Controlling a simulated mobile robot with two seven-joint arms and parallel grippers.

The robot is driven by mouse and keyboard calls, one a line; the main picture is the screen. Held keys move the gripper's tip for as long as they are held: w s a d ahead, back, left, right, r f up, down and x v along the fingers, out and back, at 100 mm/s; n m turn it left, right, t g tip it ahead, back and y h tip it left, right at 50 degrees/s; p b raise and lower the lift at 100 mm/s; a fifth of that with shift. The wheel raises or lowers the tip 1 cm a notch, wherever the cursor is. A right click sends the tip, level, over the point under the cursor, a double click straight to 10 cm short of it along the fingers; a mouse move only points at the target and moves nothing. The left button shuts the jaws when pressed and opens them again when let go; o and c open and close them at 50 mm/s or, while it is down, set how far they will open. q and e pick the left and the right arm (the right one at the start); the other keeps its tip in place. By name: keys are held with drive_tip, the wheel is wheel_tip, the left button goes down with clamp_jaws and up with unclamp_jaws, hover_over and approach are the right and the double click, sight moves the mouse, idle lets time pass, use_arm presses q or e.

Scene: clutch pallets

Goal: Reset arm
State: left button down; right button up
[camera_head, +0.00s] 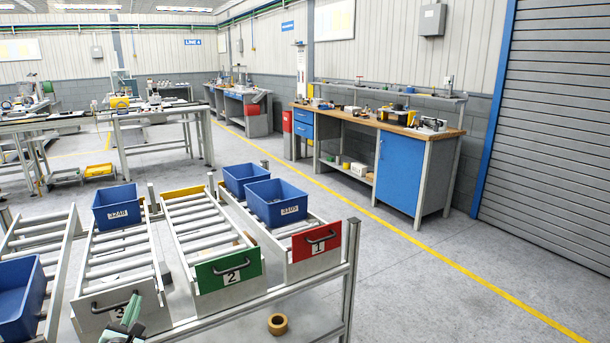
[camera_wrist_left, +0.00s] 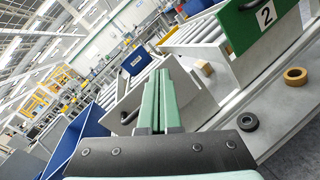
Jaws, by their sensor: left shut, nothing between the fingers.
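My left gripper (camera_head: 127,318) shows at the bottom of the head view, in front of the grey panel of lane 3 (camera_head: 92,316). In the left wrist view its two green fingers (camera_wrist_left: 158,72) lie together, with nothing between them. Its arm is mostly out of the picture. My right gripper shows in neither view.
Roller lanes with a green panel 2 (camera_head: 229,271) and a red panel 1 (camera_head: 316,243) stand beside lane 3. Blue bins (camera_head: 117,207) sit on several lanes. A tape roll (camera_head: 278,324) lies below. The floor at right is clear up to a workbench (camera_head: 400,165).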

use_arm(q)
drive_tip(key=s+d+f+m+g+h, duration=0.35)
drive_tip(key=s+d+m, duration=0.4)
drive_tip(key=m, duration=0.35)
drive_tip(key=s+d+f+m+g+h, duration=0.2)
drive_tip(key=s+d+f+m+h, duration=0.3)
drive_tip(key=s+d+m, duration=0.4)
drive_tip(key=s+d+f+m+g+y, duration=0.15)
drive_tip(key=s+m+g, duration=0.25)
drive_tip(key=s+m, duration=0.5)
drive_tip(key=s+d+f+m+g+y, duration=0.15)
drive_tip(key=s+m+g, duration=0.3)
drive_tip(key=s, duration=0.95)
drive_tip(key=w+d+f+t, duration=0.1)
drive_tip(key=w+f+t, duration=0.1)
drive_tip(key=f+t, duration=0.1)
drive_tip(key=w+d+f+t+h, duration=0.1)
drive_tip(key=w+d+f+t, duration=0.1)
drive_tip(key=f, duration=0.4)
drive_tip(key=shift+w+d+f+m+t+p, duration=0.3)
drive_tip(key=shift+w+m+t+p, duration=0.05)
drive_tip(key=shift+w+t+p, duration=0.1)
